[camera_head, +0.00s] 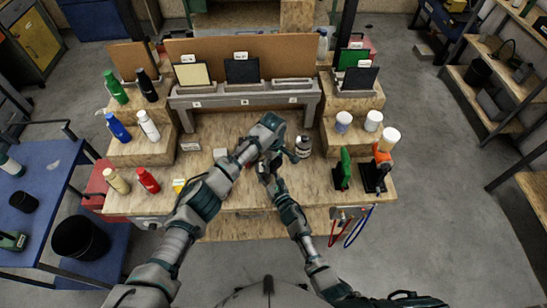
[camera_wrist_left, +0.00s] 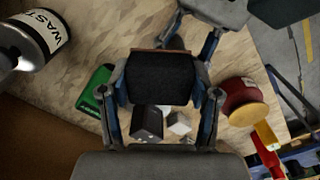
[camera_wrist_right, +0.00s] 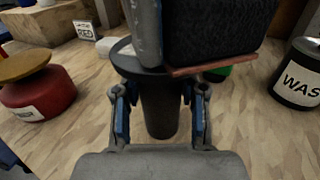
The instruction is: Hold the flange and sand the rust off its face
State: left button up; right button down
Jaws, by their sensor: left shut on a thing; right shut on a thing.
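My left gripper (camera_head: 271,154) is shut on a black sanding block with a thin reddish-brown edge, clear in the left wrist view (camera_wrist_left: 160,78). My right gripper (camera_head: 267,177) is shut on the dark stem of the flange. In the right wrist view the flange (camera_wrist_right: 160,108) stands upright, with a wide disc on top. The sanding block (camera_wrist_right: 214,38) is right over the disc and hides most of its face, so rust cannot be seen. Whether block and disc touch is unclear. Both grippers are close together above the middle of the workbench (camera_head: 235,135).
A waste can (camera_head: 303,147) stands just right of the grippers. A rack (camera_head: 246,94) with several pads stands behind.

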aim_at(261, 167)
pick_arm(q)
jog(key=shift+w+a+f, duration=0.1)
jog(key=shift+a, duration=3.05)
jog(key=shift+d, duration=3.3)
jog(key=shift+r, duration=4.1)
pick_arm(e)
jog(key=c, duration=0.6)
grip_release()
pick_arm(q)
jog(key=shift+a, duration=0.1)
pick_arm(e)
jog(key=shift+o, duration=0.2)
